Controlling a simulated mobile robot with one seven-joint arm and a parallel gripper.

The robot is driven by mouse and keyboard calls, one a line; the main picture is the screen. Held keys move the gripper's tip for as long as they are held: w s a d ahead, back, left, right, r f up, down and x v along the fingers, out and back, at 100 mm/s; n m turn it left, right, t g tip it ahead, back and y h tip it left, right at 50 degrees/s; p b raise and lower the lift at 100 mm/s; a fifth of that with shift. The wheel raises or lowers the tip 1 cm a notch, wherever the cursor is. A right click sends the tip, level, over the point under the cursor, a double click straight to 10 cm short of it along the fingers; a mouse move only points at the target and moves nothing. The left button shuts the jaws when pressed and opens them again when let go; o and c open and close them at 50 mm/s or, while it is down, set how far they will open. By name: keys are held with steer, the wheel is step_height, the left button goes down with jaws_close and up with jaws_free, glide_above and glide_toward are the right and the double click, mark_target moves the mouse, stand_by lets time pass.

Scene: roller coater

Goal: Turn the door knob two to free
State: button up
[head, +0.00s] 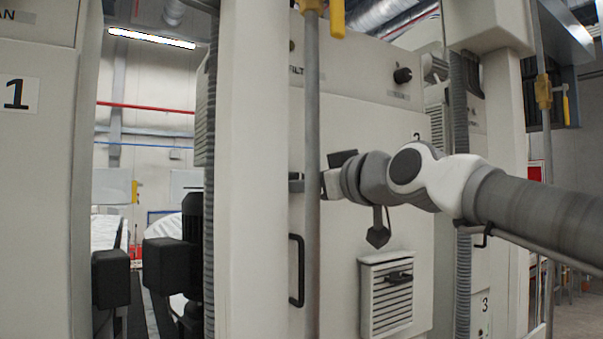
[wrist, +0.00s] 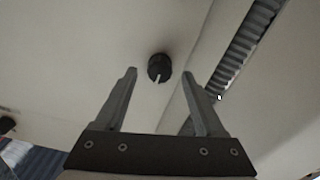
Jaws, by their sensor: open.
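A round black knob (wrist: 159,68) with a pale pointer mark sits on a light panel in the wrist view. Its mark points downward in that picture. My gripper (wrist: 159,76) is open, and its two fingertips appear on either side of the knob with gaps. I cannot tell how far the tips are from the panel. In the head view my gripper (head: 297,182) is partly hidden behind a grey vertical pipe. A black knob (head: 402,75) shows high on the cream cabinet front there, above and right of my gripper. I cannot tell whether both views show the same knob.
The grey vertical pipe (head: 312,120) stands in front of the cabinet and crosses my gripper. A black door handle (head: 297,270) and a louvred vent (head: 387,295) are below. A ribbed conduit (wrist: 246,45) runs right of the knob in the wrist view.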

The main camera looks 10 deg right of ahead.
steer(key=shift+p+x, duration=0.3)
steer(key=shift+x, duration=1.05)
jaws_close()
